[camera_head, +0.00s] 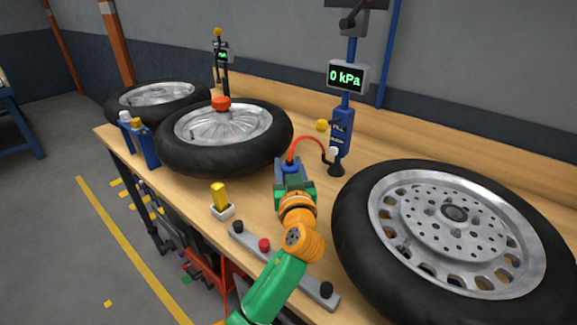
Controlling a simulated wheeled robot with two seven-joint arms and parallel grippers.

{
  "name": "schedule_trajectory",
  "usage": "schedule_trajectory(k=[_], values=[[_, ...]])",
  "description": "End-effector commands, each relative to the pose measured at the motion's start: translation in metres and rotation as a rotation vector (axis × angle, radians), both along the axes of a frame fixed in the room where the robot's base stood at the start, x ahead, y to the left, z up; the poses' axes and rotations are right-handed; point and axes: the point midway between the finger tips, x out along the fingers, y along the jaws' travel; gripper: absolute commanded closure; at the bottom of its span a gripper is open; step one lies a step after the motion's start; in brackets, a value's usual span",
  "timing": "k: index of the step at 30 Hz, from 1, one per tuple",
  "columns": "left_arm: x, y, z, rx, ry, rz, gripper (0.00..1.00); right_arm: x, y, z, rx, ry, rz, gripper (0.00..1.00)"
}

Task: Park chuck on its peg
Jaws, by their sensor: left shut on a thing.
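My left gripper (291,170) is at the end of the green and orange arm, low over the middle of the bench. It is shut on the chuck, which is mostly hidden by the fingers; a blue part shows between them. A red hose (308,141) arcs from the gripper to the right, toward the blue post (342,132). A small black stand with a whitish top (335,166), which looks like the peg, stands at the foot of the post, right of the gripper and apart from it. My right gripper is not in view.
More wheels (278,140) lie at the left. The gauge (347,77) reads 0 kPa. A yellow-topped block (221,200) and a grey button bar (300,277) are near the front edge.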

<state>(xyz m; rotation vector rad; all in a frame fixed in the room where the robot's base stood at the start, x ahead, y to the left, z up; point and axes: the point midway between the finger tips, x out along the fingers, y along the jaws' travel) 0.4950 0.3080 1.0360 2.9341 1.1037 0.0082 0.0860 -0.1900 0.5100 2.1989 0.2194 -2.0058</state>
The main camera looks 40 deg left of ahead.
Motion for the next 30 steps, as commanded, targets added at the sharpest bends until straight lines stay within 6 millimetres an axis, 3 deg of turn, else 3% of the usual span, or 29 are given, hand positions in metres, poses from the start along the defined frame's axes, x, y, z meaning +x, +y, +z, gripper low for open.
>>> schedule_trajectory(k=[30], values=[[0.000,0.000,-0.014,0.001,-0.001,0.000,1.00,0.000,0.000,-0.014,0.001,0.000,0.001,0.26]])
